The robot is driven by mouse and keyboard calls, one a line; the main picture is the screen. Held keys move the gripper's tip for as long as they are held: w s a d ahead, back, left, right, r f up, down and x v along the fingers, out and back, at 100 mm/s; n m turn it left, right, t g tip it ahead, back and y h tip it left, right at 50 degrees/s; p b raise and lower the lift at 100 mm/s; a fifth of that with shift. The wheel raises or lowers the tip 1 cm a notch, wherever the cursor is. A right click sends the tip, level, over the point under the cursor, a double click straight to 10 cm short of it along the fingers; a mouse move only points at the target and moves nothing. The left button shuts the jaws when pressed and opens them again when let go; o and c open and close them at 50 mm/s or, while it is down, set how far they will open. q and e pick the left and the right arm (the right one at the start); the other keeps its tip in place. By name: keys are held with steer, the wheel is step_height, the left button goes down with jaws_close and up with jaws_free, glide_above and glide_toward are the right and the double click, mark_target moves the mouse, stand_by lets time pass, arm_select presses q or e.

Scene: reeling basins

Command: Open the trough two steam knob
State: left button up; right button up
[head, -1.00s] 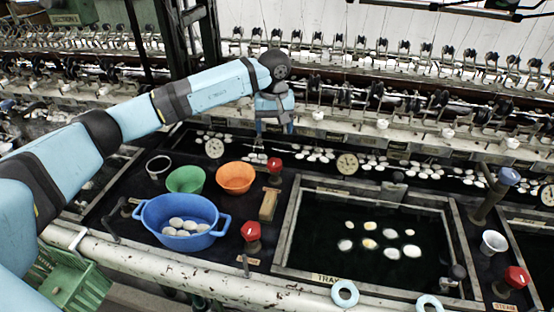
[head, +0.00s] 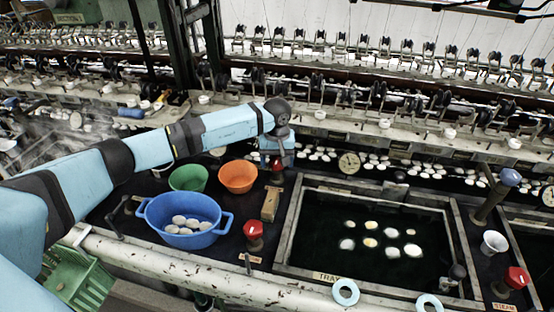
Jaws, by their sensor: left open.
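Several red knobs show. One red knob (head: 277,166) stands at the back, right of the orange bowl. Another red knob (head: 253,229) stands nearer, right of the blue basin. A third red knob (head: 517,277) is at the lower right, beside a label that reads like "STEAM". I cannot tell from the lettering which belongs to trough two. My left gripper (head: 277,156) points down just above the back red knob and partly overlaps it in view. It is open and holds nothing visible. Whether it touches the knob cannot be told. My right gripper is out of view.
A blue basin (head: 150,221) with cocoons, a green bowl (head: 188,178) and an orange bowl (head: 237,177) sit left of the knobs. A dark trough (head: 290,235) with floating cocoons is to the right.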

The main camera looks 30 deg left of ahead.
arm_select(q)
steer(key=c, duration=0.9)
steer(key=shift+n, duration=0.4)
steer(key=shift+n+b, duration=0.6)
steer(key=shift+n, duration=0.4)
steer(key=n+b, duration=0.1)
steer(key=n, duration=0.4)
steer(key=shift+n, duration=0.3)
steer(key=n, duration=0.4)
steer(key=shift+r+n, duration=0.1)
steer(key=shift+n, duration=2.4)
